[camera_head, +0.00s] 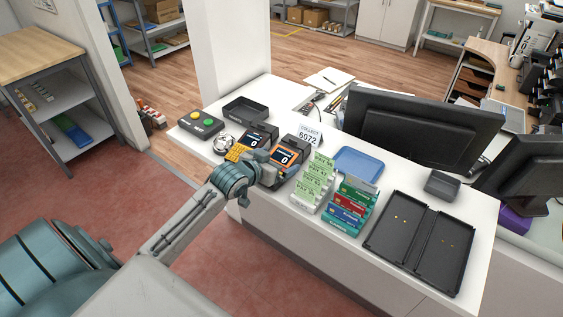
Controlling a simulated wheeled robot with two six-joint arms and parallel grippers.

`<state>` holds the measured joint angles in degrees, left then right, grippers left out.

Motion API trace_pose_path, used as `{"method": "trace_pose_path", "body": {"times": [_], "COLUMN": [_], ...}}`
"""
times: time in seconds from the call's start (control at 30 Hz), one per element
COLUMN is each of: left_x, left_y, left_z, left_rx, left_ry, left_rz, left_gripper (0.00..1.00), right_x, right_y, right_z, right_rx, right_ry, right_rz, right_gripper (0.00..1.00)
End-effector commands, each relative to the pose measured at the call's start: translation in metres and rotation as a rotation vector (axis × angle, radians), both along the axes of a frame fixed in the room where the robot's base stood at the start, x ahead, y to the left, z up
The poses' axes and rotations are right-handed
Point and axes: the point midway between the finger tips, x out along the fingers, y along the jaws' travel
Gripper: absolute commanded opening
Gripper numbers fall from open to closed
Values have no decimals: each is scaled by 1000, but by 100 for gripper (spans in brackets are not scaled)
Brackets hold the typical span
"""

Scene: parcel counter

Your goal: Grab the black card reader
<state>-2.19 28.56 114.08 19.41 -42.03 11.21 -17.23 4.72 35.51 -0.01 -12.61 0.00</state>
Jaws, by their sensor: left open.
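Two black card readers stand side by side on the white counter (394,183). The left card reader (264,130) has a dark screen showing 0 and a yellow keypad at its front. The right card reader (298,144) has an orange-edged screen showing 0; its lower front is partly hidden by my gripper. My left gripper (263,164) is open, at the front of the two readers and overlapping both in the picture. Whether it touches either one cannot be told. My right gripper is not in view.
A button box (201,124) and black tray (245,109) stand left of the readers. A number sign (309,136), green card rack (313,181), coloured card rack (349,204), blue tray (358,161) and black double tray (418,241) lie right. A monitor (421,126) stands behind.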

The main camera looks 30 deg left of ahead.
Motion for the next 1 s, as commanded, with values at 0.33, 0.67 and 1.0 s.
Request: {"method": "trace_pose_path", "body": {"times": [0.33,0.67,1.0], "left_x": [5,5,5], "left_y": [-1,-1,0], "left_z": [-3,-1,18], "left_rx": [1,2,5], "left_ry": [0,-2,-7], "left_rz": [0,-1,-3], "left_gripper": [94,43,43], "right_x": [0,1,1], "right_y": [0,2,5], "right_z": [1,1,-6], "right_rx": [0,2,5], "right_ry": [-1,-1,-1], "right_rz": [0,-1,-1], "right_gripper": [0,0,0]}}
